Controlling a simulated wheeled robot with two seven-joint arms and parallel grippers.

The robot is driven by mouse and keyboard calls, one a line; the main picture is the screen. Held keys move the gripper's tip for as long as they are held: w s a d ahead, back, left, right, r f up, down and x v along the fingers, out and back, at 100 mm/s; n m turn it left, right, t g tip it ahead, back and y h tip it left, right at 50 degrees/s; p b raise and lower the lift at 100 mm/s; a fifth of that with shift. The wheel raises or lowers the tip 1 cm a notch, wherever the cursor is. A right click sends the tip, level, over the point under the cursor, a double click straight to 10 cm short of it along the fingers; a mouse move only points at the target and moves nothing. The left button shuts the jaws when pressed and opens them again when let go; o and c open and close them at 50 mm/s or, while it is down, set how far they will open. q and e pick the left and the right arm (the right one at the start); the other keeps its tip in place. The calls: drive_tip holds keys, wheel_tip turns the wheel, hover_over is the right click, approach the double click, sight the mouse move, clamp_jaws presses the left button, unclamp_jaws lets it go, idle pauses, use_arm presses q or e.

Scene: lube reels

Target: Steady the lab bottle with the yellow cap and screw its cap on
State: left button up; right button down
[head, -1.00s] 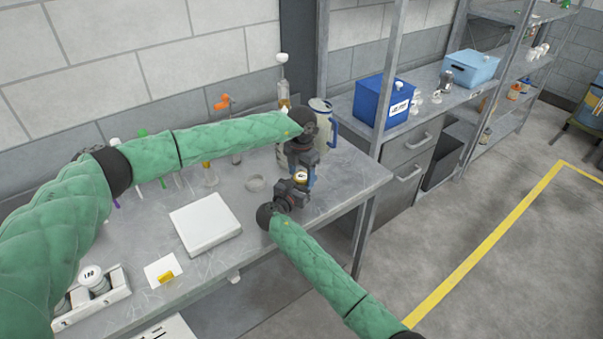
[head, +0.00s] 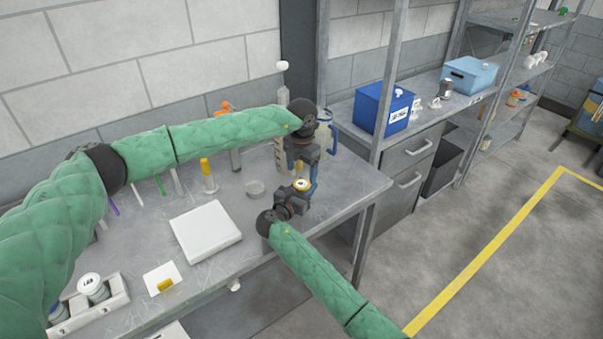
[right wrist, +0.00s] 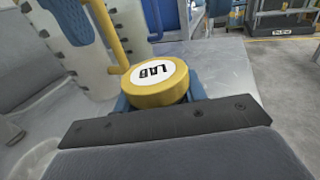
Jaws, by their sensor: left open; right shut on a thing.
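The yellow cap (head: 302,184) has a white top disc and sits upright just above the jaws of my right gripper (head: 298,196). In the right wrist view the cap (right wrist: 160,82) shows its LAB label close up, with blue finger parts below it on both sides. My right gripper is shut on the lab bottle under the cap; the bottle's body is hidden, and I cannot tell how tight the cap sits. My left gripper (head: 303,171) is open, right behind and above the cap, pointing down. I cannot tell whether it touches the cap.
A jug with a blue handle (head: 333,130) stands behind. A tray with white-capped bottles (head: 115,297) is at the front left.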

sight(301, 183)
use_arm(q)
drive_tip(key=shift+r+n, duration=1.2)
drive_tip(key=shift+r, duration=0.5)
drive_tip(key=shift+f, duration=4)
drive_tip(key=shift+c, duration=0.3)
drive_tip(key=c, duration=1)
drive_tip(key=o, duration=1.1)
